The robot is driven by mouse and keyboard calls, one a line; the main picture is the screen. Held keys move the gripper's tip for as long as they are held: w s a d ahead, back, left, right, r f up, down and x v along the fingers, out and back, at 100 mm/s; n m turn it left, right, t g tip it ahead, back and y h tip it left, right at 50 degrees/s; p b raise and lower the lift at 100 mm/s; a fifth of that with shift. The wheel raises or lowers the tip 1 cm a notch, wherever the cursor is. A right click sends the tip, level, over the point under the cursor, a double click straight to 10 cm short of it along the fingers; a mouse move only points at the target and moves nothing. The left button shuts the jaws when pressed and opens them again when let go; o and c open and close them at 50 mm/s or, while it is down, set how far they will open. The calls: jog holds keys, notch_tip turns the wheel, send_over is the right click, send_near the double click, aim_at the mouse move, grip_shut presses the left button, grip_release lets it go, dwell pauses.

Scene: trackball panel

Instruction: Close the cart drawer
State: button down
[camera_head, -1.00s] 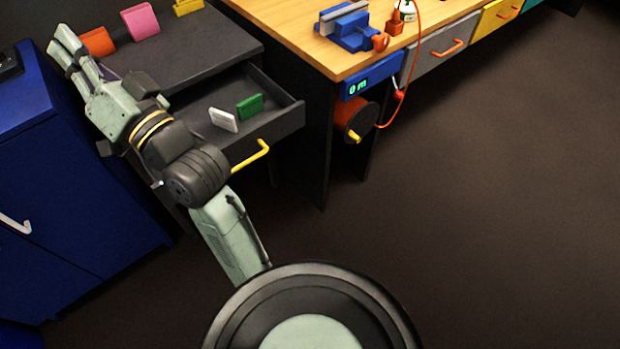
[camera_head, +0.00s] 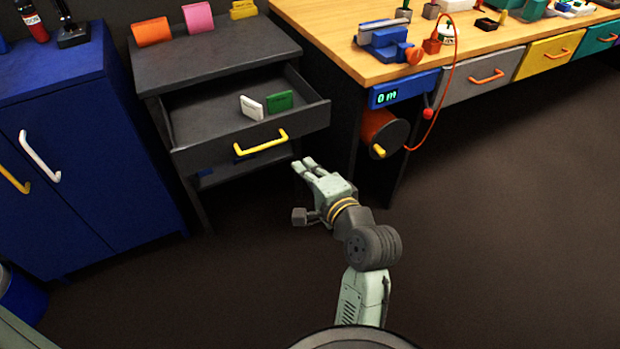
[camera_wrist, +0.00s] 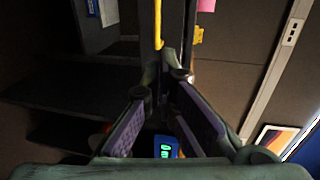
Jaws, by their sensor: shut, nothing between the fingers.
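The dark grey cart (camera_head: 215,58) stands between the blue cabinet and the workbench. Its drawer (camera_head: 210,150) is pulled well out, with a yellow bar handle (camera_head: 262,146) on its front. A white card-like piece (camera_head: 252,107) and a green one (camera_head: 279,101) stand inside. My gripper (camera_head: 300,166) is shut and empty, in front of the drawer near the right end of the handle. It appears apart from the front, though the exact gap is unclear. In the wrist view, the yellow handle (camera_wrist: 158,25) shows beyond the fingertips of my gripper (camera_wrist: 164,68).
The blue cabinet (camera_head: 80,160) is close on the left. The workbench (camera_head: 345,45) stands on the right, with an orange cable reel (camera_head: 379,130) below its display. Orange, pink and yellow pieces stand on the cart top. The floor in front is clear.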

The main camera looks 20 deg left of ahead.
aim_at(280, 140)
jog(key=p+x, duration=0.1)
jog(key=x, duration=0.9)
jog(key=shift+w+a+f+p, duration=0.15)
jog(key=shift+w+a+p, duration=0.1)
jog(key=shift+a+p, duration=0.15)
jog(key=r+x, duration=0.1)
jog(key=x, duration=0.7)
jog(key=r+x, duration=0.2)
jog(key=x, duration=0.6)
jog(key=r+x, duration=0.1)
jog(key=x, duration=0.8)
jog(key=shift+w+a+r, duration=0.3)
jog(key=shift+a, duration=0.15)
jog(key=shift+w+r, duration=0.1)
jog(key=shift+r, duration=0.2)
